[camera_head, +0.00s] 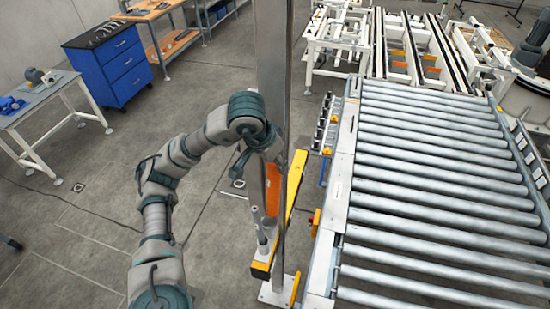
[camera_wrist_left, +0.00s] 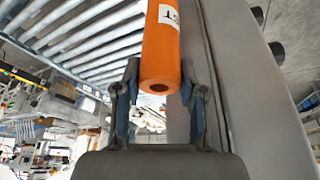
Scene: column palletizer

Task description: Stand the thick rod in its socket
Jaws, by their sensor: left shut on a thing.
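The thick rod is orange, with a white label and a hole in its end. In the left wrist view the rod (camera_wrist_left: 161,45) lies between the two fingers of my left gripper (camera_wrist_left: 160,95), which is shut on it. In the head view the orange rod (camera_head: 272,190) hangs roughly upright close to the grey column, above the yellow rail, with my left wrist at its upper part. My fingers are hard to make out there. A thin grey rod (camera_head: 257,220) stands on the rail beside it. I cannot clearly make out the socket. My right gripper is not in view.
The tall grey column (camera_head: 272,60) stands close to my left arm. A yellow rail (camera_head: 291,195) runs beside it. A roller conveyor (camera_head: 440,170) fills the right side. A blue drawer cabinet (camera_head: 110,65) and a small table (camera_head: 40,95) stand at left; floor between is clear.

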